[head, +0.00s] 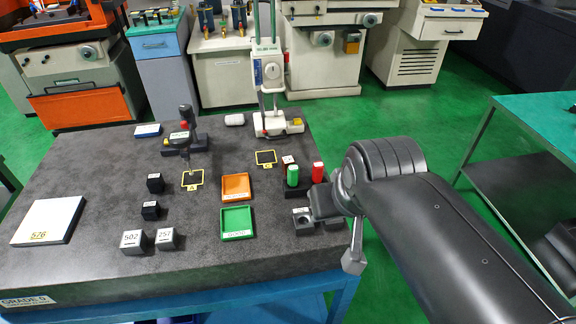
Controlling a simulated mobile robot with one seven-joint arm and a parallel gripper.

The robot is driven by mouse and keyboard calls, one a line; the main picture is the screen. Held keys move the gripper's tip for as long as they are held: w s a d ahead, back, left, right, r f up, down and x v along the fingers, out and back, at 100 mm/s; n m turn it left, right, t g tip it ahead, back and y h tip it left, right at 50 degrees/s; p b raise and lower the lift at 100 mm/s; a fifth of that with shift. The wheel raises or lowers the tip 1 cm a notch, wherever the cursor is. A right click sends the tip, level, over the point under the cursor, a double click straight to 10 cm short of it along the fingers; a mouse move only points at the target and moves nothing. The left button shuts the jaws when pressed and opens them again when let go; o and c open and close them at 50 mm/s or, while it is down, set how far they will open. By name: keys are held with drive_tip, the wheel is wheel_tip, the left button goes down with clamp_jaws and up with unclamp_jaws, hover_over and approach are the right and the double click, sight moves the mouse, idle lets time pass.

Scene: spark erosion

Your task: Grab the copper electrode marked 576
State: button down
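A white card or plate (47,221) marked 576 lies at the left of the granite table. No copper-coloured block can be made out. Two grey blocks stand near the front edge, one marked 502 (132,241) and one marked 257 (165,239). Two dark blocks, an upper one (155,183) and a lower one (150,210), stand behind them, with no readable marks. My gripper (328,204) is at the table's right side, beside a small grey fixture (303,221). My arm partly hides it, and its fingers cannot be made out.
An orange tray (236,200) and a green tray (237,236) lie mid-table. Red and green cylinders (293,175) stand in a dark holder close to my gripper. A dial gauge stand (182,140) and a taller white instrument (271,125) rise at the back. The front middle is clear.

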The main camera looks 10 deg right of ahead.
drive_tip(key=c, duration=2.1)
unclamp_jaws()
drive_tip(key=o, duration=1.1)
drive_tip(key=shift+c, duration=0.2)
drive_tip(key=n+g, duration=0.1)
approach(289, 160)
drive_tip(key=shift+y, duration=0.3)
drive_tip(key=x, duration=0.5)
drive_tip(key=shift+w+f, duration=0.25)
drive_tip(key=shift+w, duration=0.05)
drive_tip(key=shift+x, duration=2.65)
